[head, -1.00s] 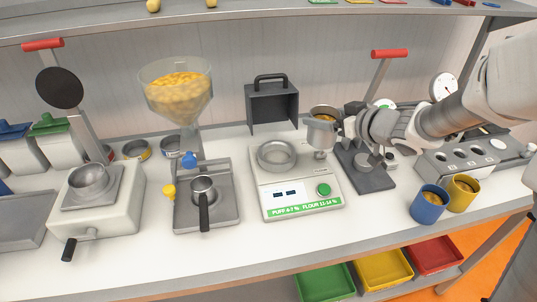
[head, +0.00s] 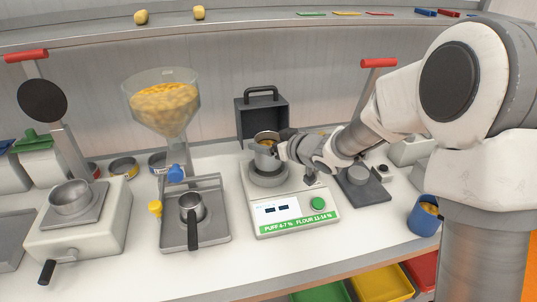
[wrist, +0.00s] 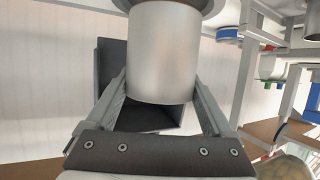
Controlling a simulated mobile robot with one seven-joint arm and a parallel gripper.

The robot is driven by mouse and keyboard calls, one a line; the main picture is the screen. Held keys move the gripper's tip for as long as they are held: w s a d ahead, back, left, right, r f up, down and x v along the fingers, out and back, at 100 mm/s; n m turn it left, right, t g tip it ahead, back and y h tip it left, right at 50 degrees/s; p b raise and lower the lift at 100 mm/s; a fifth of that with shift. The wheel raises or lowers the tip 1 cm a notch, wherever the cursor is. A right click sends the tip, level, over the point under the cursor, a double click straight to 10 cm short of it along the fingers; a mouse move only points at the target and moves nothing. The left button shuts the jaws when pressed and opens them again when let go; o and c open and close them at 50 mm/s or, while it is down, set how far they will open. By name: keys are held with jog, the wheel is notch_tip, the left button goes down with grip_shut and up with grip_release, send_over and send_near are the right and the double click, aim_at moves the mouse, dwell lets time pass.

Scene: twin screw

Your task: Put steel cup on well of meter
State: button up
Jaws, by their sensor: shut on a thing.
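The steel cup (head: 264,153) is held upright by my gripper (head: 279,151), with yellow-orange contents showing at its top. In the wrist view the cup (wrist: 163,55) stands between the two fingers of my gripper (wrist: 160,95), which are shut on it. The meter (head: 290,212) is a white box with two small dark displays, a green button and a green label. Its well (head: 269,178) is a round grey ring on top at the back. The cup is directly above the well in the head view. I cannot tell whether its bottom touches the well.
Left of the meter stand a portafilter (head: 191,207) on a grey base and a hopper of yellow pieces (head: 164,103). An open dark box (head: 262,122) is behind the meter. A press base (head: 358,184) and a blue cup (head: 424,216) are to the right.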

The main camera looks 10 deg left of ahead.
jog(key=shift+f+b, duration=0.3)
jog(key=shift+f, duration=1.3)
jog(key=shift+f, duration=0.1)
jog(key=shift+f, duration=0.15)
jog(key=o, duration=1.2)
jog(key=shift+r, duration=0.4)
jog(key=p+v, duration=0.1)
jog(key=v, duration=1.1)
jog(key=shift+d+p, duration=0.1)
jog(key=shift+p, duration=0.25)
